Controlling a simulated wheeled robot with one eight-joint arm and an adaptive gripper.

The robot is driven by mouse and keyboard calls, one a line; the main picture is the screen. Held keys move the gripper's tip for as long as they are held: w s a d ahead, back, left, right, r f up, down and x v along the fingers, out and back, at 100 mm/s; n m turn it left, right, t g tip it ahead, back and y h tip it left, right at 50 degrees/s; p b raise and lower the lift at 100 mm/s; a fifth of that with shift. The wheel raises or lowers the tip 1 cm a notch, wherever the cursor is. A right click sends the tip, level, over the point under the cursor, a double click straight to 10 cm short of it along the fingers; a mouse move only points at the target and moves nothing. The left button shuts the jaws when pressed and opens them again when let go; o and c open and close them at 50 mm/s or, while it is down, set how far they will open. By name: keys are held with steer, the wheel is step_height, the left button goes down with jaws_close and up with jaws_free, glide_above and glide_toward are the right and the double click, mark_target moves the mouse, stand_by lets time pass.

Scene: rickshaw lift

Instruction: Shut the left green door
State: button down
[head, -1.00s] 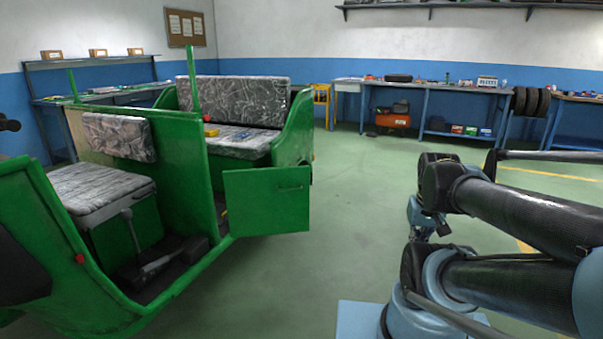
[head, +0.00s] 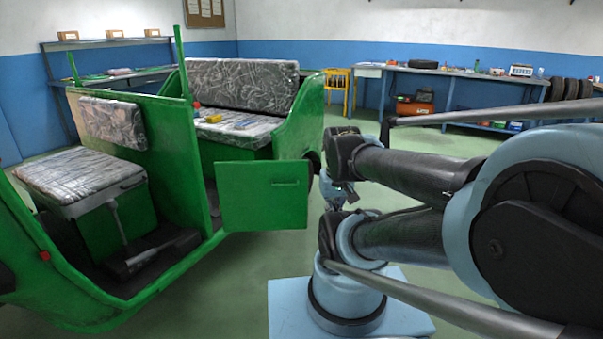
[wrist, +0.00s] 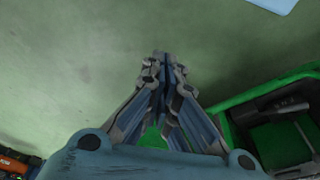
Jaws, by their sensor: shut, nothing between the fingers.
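The green door (head: 262,195) of the green rickshaw stands swung open in the head view. It is a flat panel with a small handle (head: 286,183) near its upper right. The doorway beside it, in front of the rear seat, is open. My gripper (head: 338,200) hangs just right of the door's free edge, partly hidden by my arm, and looks apart from the door. In the wrist view my gripper (wrist: 163,62) has its fingers together, empty, over the floor. Green rickshaw parts (wrist: 290,140) show at the lower right there; I cannot tell whether the door is among them.
The rickshaw has a front seat (head: 80,180) and a rear bench (head: 238,90). A workbench (head: 455,76) with a yellow chair (head: 338,86) stands along the back wall. Shelves (head: 108,43) stand at the back left. Green floor (head: 255,262) is clear in front of the door.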

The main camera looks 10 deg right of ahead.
mark_target(307, 171)
steer(key=w+r+t, duration=0.1)
steer(key=w+r, duration=0.2)
steer(key=w, duration=1)
steer(key=w+r+t, duration=0.1)
steer(key=w+r, duration=0.1)
steer(key=w, duration=1)
steer(key=shift+m, duration=0.5)
steer(key=shift+w+a+f, duration=0.15)
steer(key=shift+w+f, duration=1.9)
steer(key=shift+w, duration=0.95)
steer(key=shift+w+a+f, duration=0.15)
steer(key=shift+w+f, duration=1.85)
steer(key=shift+w, duration=1)
steer(key=shift+w+a+f, duration=0.15)
steer(key=shift+w+f, duration=1.9)
steer(key=shift+w, duration=0.95)
